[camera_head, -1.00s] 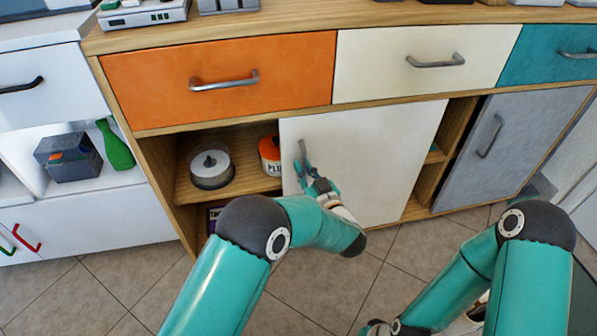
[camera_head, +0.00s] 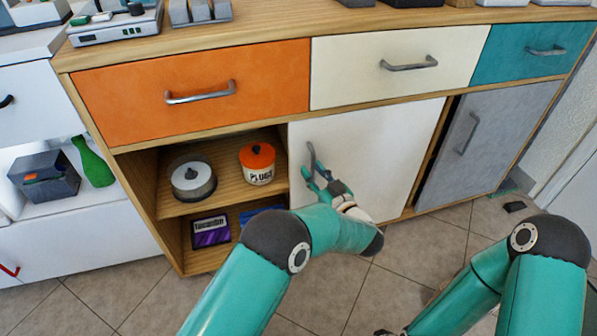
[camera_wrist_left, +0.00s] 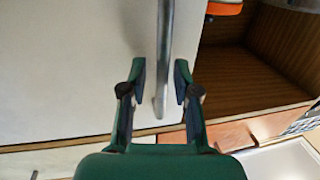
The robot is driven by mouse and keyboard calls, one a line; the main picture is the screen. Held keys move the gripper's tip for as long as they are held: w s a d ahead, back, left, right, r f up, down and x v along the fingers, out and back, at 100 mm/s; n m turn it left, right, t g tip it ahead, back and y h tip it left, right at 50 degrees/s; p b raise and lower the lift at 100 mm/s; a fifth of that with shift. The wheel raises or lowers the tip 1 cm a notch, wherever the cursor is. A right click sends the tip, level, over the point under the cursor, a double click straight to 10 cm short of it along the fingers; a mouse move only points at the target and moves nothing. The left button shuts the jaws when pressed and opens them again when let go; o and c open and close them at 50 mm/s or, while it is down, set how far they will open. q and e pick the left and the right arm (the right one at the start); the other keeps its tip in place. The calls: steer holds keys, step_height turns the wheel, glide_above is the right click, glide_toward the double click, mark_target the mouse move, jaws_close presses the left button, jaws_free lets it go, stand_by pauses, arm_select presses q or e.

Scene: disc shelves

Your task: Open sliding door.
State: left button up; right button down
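The white sliding door (camera_head: 375,165) covers the middle of the cabinet's lower part, with the left compartment open beside it. Its upright metal handle (camera_head: 311,158) is near its left edge. My left gripper (camera_head: 314,172) is at the handle. In the left wrist view, the handle (camera_wrist_left: 164,45) passes between the two fingers of the left gripper (camera_wrist_left: 161,75); they are apart, with a gap seen on both sides of the bar. My right arm comes in at the lower right; its gripper cannot be made out in the frame.
The open compartment holds a disc spindle (camera_head: 193,180), an orange-lidded tin (camera_head: 257,163) and a purple box (camera_head: 210,231). A grey door (camera_head: 487,145) stands to the right, with a narrow dark gap beside the white door. Drawers run above; tiled floor (camera_head: 430,255) lies in front.

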mark_target(307, 133)
arm_select(q)
steer(key=shift+w+a+r, duration=0.1)
steer(key=shift+r, duration=0.15)
step_height(307, 133, up, 10)
steer(key=shift+f, duration=0.2)
stand_by(0.4)
